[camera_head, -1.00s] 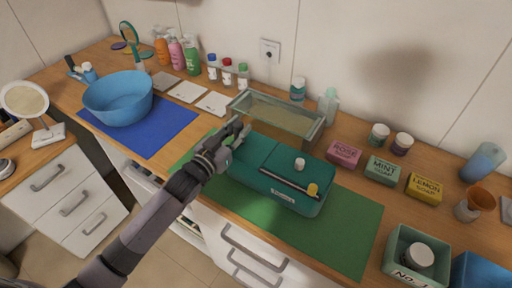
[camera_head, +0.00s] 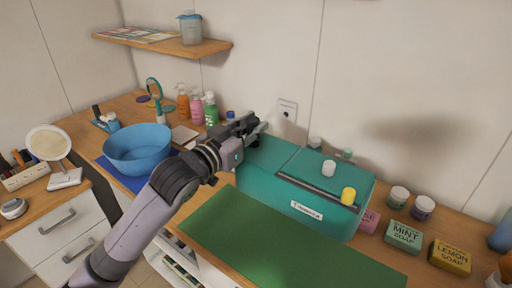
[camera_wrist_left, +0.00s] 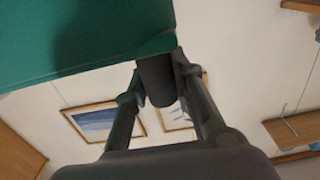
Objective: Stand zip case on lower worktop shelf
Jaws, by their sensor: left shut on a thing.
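The teal zip case (camera_head: 290,186) is in the middle of the head view, raised above the worktop with its broad lid tilted up and its white label facing forward. A dark strip, a white knob and a yellow knob show on it. My left gripper (camera_head: 252,130) is shut on the case at its left end. In the left wrist view, the case (camera_wrist_left: 75,40) fills the upper left and a dark cylindrical part (camera_wrist_left: 157,82) sits between the fingers. My right gripper is out of view.
A green mat (camera_head: 250,235) lies bare on the worktop in front of the case. A blue bowl (camera_head: 138,150) stands left, bottles behind it. Soap boxes (camera_head: 404,236) and jars stand right. A wall shelf (camera_head: 165,42) holds a container. The glass box is hidden behind the case.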

